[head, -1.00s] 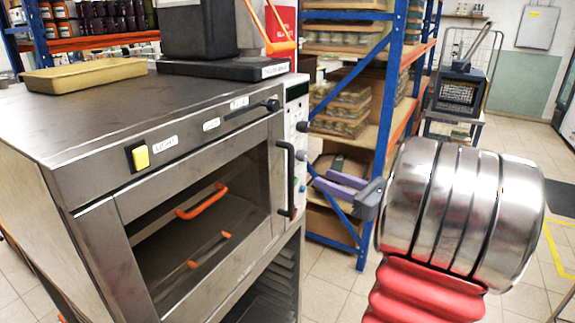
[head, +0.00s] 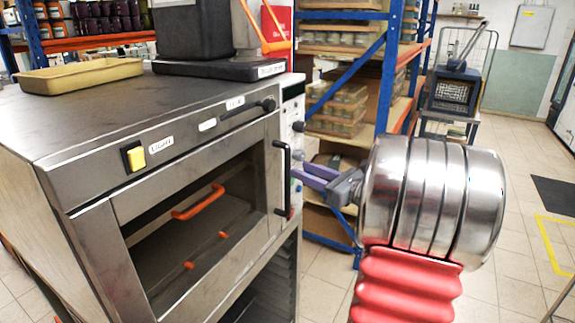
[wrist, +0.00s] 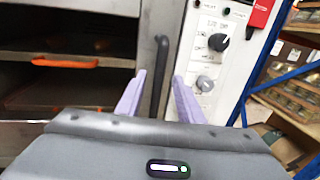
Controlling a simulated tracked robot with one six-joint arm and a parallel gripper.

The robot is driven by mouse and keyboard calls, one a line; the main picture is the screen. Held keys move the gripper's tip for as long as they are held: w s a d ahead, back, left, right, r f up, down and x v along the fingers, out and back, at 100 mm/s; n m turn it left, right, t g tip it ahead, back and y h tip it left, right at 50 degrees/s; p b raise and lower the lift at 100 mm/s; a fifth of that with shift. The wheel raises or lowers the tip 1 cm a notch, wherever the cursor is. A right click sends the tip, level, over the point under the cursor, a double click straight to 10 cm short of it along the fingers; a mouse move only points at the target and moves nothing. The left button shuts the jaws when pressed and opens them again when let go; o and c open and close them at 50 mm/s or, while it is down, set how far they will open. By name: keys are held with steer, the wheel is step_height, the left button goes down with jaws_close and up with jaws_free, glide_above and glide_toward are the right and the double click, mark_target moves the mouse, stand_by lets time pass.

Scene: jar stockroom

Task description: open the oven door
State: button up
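The steel oven (head: 80,175) stands at the left in the head view, with its glass-fronted door (head: 190,215) shut. The door's black vertical handle (head: 283,178) is at the door's right edge; it also shows in the wrist view (wrist: 160,75). My gripper (head: 298,178) is just right of the handle in the head view. In the wrist view my gripper (wrist: 157,88) has its two purple fingers apart, one either side of the handle's lower part in the picture. No contact shows, and I cannot tell whether the handle lies between the fingers or beyond them.
A white control panel (wrist: 215,50) with knobs is right of the handle. A blue and orange shelf rack (head: 375,120) stands behind my arm. A tan tray (head: 82,75) and a dark machine (head: 195,35) sit on the oven top.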

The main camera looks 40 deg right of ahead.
mark_target(290, 165)
steer(key=w, duration=0.4)
steer(key=w+a, duration=0.1)
steer(key=w, duration=0.2)
steer(key=shift+c, duration=0.6)
jaws_close()
